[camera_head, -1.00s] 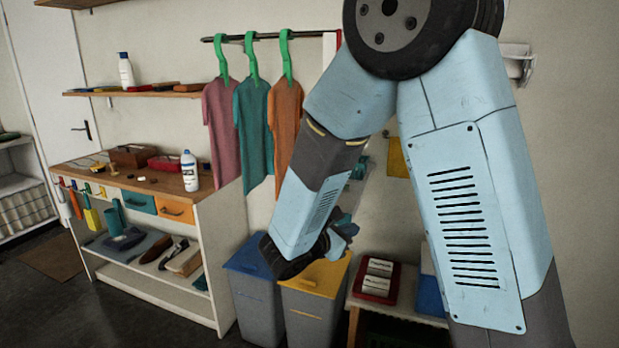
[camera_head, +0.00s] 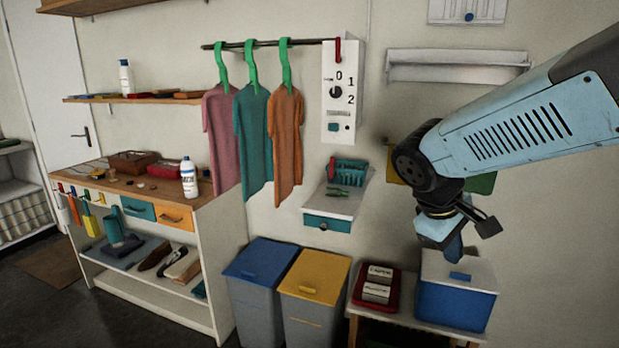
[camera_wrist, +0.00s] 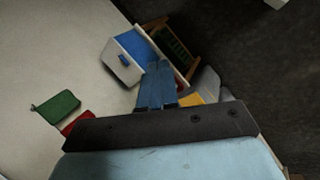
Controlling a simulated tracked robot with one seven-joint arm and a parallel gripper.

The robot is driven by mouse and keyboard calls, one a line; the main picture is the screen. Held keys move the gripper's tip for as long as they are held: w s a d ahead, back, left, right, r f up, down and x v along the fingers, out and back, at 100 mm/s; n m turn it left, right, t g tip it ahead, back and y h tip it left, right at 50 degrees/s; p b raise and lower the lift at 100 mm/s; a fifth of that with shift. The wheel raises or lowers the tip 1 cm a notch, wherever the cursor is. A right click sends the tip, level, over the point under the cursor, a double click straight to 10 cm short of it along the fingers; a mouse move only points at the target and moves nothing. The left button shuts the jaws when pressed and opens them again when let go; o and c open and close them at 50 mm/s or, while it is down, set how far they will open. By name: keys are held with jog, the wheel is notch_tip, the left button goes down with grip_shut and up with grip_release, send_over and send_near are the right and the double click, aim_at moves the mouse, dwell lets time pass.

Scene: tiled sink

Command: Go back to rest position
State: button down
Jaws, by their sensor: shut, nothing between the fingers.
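My gripper (camera_head: 453,246) hangs at the right in the head view, pointing down in front of the blue box with the white lid (camera_head: 457,290). Its blue fingers are together and hold nothing. In the wrist view the shut fingers of my gripper (camera_wrist: 156,88) show at the centre, with the white-lidded blue box (camera_wrist: 118,62) seen beyond them to the left. The arm comes in from the right edge of the head view.
Two bins, blue-lidded (camera_head: 261,262) and yellow-lidded (camera_head: 317,274), stand left of a low bench bearing a red tray (camera_head: 359,297). A control box (camera_head: 342,92), small wall shelf (camera_head: 340,198) and hanging shirts (camera_head: 286,140) are on the wall. A wooden-topped unit (camera_head: 140,188) stands left.

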jog(key=s+a+r+m+t+y, duration=0.2)
jog(key=s+r+m+t+y, duration=0.1)
jog(key=s+r+m+y, duration=0.1)
jog(key=shift+s+r+m+t+y, duration=0.35)
jog(key=shift+s+r+m, duration=0.55)
jog(key=shift+m, duration=0.4)
